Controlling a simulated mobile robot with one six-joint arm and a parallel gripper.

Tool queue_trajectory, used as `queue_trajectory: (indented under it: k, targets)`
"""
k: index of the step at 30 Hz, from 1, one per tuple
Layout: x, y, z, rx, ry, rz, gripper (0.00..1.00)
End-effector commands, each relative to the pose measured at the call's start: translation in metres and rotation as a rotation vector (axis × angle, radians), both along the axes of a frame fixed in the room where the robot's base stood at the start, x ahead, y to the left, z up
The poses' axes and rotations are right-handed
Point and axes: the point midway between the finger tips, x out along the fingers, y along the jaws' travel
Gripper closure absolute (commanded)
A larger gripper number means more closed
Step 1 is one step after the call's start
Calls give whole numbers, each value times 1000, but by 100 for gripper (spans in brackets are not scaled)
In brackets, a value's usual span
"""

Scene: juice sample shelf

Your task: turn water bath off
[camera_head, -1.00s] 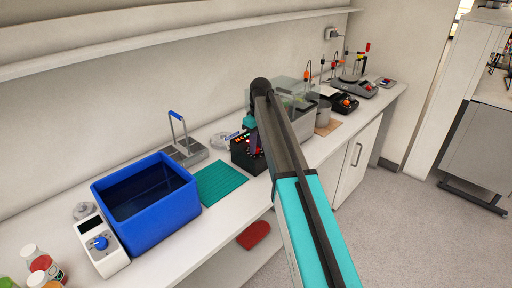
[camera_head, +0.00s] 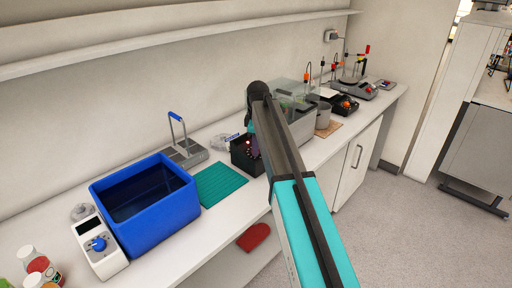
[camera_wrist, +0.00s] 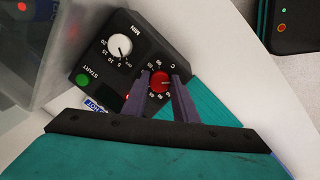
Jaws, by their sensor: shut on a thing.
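A black control box (camera_wrist: 130,62) fills the middle of the wrist view. It carries a white "MIN" knob (camera_wrist: 120,47), a green START button (camera_wrist: 82,80) and a red "C" knob (camera_wrist: 160,82). My gripper (camera_wrist: 161,88) has its two dark fingers on either side of the red knob, shut on it. The small display (camera_wrist: 108,100) looks dark, and a small red light shows beside it. In the head view the control box (camera_head: 243,158) stands on the bench, partly hidden by my arm; a clear-walled tank (camera_head: 300,118) is behind it.
A blue tub (camera_head: 150,205) with dark contents and a white controller (camera_head: 100,245) stand at the left. A teal mat (camera_head: 220,184) lies beside the box. A metal rack with a blue handle (camera_head: 178,130) stands behind. More instruments (camera_head: 345,104) line the bench to the right.

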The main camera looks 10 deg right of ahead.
Motion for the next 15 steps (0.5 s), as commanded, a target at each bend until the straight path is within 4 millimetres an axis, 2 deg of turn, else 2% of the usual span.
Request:
queue_trajectory:
  k: [7,8,9,11,15]
  targets:
    - [-3,0,-3,0,11,1,96]
    - [-3,0,-3,0,9,0,69]
    - [-3,0,-2,0,9,0,62]
    - [-2,0,-2,0,8,0,55]
    - [-2,0,-1,0,5,0,55]
